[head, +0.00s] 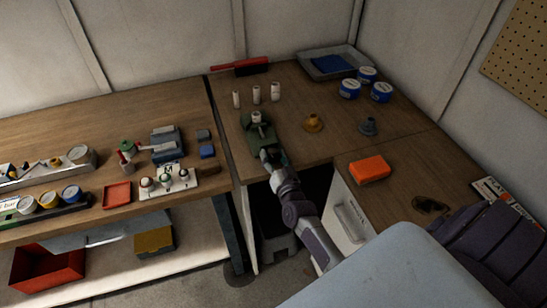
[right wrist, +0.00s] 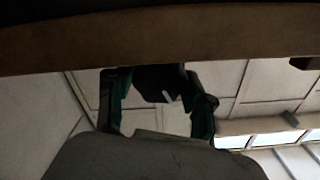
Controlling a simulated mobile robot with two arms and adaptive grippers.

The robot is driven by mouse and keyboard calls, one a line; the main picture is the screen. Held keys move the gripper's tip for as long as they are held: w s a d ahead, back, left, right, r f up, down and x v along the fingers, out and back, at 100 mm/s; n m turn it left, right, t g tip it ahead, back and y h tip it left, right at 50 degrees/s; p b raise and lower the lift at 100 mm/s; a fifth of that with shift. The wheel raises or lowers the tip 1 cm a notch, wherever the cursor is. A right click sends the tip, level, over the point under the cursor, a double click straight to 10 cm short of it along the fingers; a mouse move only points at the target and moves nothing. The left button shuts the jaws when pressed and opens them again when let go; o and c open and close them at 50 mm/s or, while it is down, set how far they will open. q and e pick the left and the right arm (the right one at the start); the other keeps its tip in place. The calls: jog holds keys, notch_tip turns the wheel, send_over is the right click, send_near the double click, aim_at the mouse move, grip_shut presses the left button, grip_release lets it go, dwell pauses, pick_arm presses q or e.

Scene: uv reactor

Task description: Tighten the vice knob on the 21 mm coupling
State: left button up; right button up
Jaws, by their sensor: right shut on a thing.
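The green vice (head: 262,131) stands near the front edge of the corner bench in the head view. A white coupling (head: 256,116) stands upright in it; its size cannot be read. My right gripper (head: 266,153) is at the near end of the vice, at the bench edge. In the right wrist view, the green-padded fingers of my right gripper (right wrist: 158,90) are shut on a dark thing (right wrist: 155,78), seemingly the vice knob. The knob is hidden by the gripper in the head view. My left gripper is not in view.
Three white couplings (head: 256,94) stand behind the vice. A brass funnel-shaped part (head: 313,123) and a grey one (head: 368,126) stand to the right. The left bench holds tools.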

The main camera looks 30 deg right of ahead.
jog(key=shift+m, duration=0.4)
jog(key=o, duration=1.2)
jog(key=shift+s, duration=0.1)
jog(key=v, duration=1.1)
jog(key=shift+s, duration=0.4)
